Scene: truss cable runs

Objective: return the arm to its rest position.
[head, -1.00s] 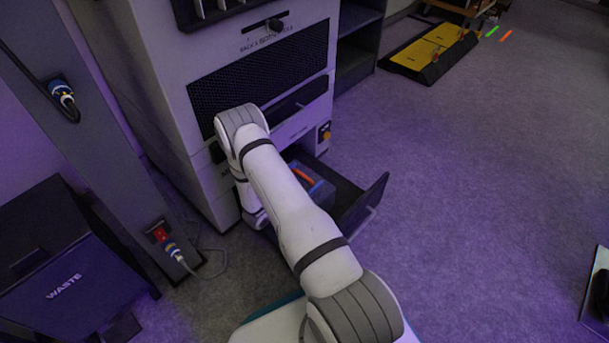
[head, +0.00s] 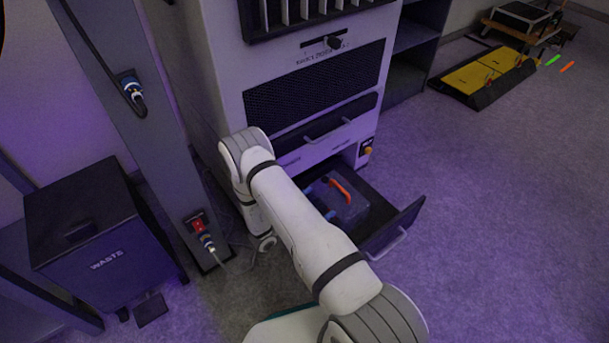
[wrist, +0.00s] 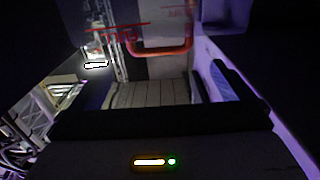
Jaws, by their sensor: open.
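My white arm (head: 305,235) reaches up from the bottom of the head view, bends at the grey elbow (head: 248,150), and folds down to the wrist (head: 264,242) beside the open drawer. The gripper is hidden by the arm in the head view. In the wrist view my gripper (wrist: 152,88) is open, with a dark body carrying an amber and a green light at the bottom. An orange handle (wrist: 160,50) shows beyond it, with nothing clearly held.
The cabinet's (head: 315,90) lower drawer (head: 395,225) stands open, holding a grey case (head: 350,208) with an orange handle. A waste bin (head: 95,235) and a dark upright post (head: 150,130) stand left. Open floor (head: 500,220) lies right, with yellow-topped floor ramps (head: 485,75) beyond.

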